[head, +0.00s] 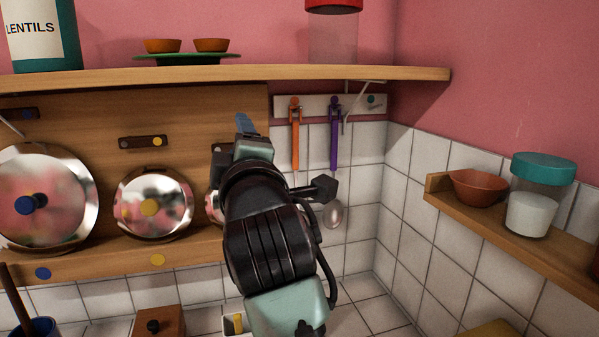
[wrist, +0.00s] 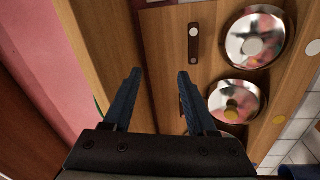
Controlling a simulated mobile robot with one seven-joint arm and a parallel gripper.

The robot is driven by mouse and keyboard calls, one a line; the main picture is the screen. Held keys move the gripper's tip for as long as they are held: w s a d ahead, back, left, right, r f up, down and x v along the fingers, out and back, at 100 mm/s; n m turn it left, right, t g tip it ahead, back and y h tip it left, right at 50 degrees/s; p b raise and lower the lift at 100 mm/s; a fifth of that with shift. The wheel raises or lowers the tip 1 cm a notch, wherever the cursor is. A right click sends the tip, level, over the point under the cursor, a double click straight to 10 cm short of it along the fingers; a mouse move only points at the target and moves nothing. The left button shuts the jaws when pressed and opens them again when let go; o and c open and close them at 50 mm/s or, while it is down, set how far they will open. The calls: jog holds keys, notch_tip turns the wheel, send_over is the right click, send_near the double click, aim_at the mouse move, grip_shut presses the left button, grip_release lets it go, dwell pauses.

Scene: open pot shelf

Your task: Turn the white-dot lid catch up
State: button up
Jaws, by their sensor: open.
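The white-dot lid catch (wrist: 194,46) is a short dark bar on the wooden board. In the wrist view, which is turned sideways, it runs parallel to the shelf, so it lies level. Its white dot is at the end farther from the yellow-knob lid. In the head view my arm hides most of it. The white-knob lid (wrist: 246,57) is a shiny round lid beside it. My gripper (wrist: 159,74) is open and empty. In the wrist view the catch is ahead and to the right of the blue fingertips, apart from them. The gripper also shows in the head view (head: 247,125).
The upper shelf (head: 330,74) overhangs the board close to my gripper. The yellow-dot catch (head: 143,142) and yellow-knob lid (head: 172,224) are to the left. Orange (head: 295,140) and purple (head: 334,140) utensils hang right of my arm.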

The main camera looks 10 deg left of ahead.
jog(key=s+d+r+m+t+h+p, duration=0.2)
jog(key=s+d+r+m+t+h, duration=0.1)
jog(key=s+d+r+m, duration=0.4)
jog(key=s+d+r+m+t+h+p, duration=0.2)
jog(key=s+d+r+m+t+h, duration=0.2)
jog(key=s+r+m, duration=0.6)
jog(key=s+d+m+t, duration=0.2)
jog(key=s+d+m, duration=0.1)
jog(key=s, duration=0.2)
jog(key=shift+r+h, duration=0.25)
jog(key=shift+h, duration=0.05)
